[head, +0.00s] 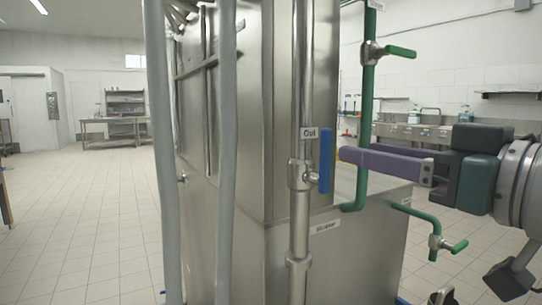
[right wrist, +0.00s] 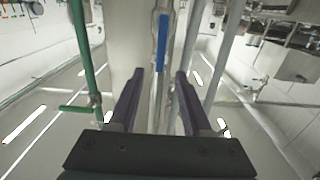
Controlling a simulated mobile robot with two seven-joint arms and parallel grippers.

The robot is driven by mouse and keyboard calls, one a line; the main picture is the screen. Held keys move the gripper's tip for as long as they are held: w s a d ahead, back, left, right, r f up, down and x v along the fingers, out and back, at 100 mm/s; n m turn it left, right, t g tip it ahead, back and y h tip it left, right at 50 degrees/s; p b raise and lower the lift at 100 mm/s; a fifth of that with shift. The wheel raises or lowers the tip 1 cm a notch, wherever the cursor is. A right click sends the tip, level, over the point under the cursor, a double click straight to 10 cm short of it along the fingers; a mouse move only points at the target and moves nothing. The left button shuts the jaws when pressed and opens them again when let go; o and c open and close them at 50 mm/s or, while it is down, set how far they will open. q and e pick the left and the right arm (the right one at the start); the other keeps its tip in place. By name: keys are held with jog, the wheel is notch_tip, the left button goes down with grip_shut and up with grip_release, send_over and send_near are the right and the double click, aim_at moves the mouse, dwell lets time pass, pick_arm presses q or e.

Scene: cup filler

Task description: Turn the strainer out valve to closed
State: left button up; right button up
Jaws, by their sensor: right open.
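The strainer out valve sits on a vertical steel pipe (head: 301,215) below an "Out" label (head: 309,133). Its blue handle (head: 325,160) stands upright, parallel to the pipe. My right gripper (head: 345,155) comes in from the right with its purple fingers pointing at the handle. The fingers are open, with their tips close to the right of the handle and seemingly apart from it. In the right wrist view the blue handle (right wrist: 162,43) shows ahead, roughly in line with the gap between the fingertips (right wrist: 160,73). My left gripper is not in view.
A steel cabinet (head: 240,120) stands behind the pipe, with a "Strainer" label (head: 324,227) low on it. Green pipes with green-handled valves, such as the upper one (head: 400,51) and lower one (head: 459,246), stand near my right arm. Tiled floor (head: 90,220) is free at left.

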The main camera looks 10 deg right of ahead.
aim_at(329, 146)
jog(key=x, duration=0.8)
jog(key=shift+w+a, duration=0.1)
jog(key=shift+w, duration=0.05)
jog(key=shift+c, duration=0.3)
grip_shut()
dwell(0.9)
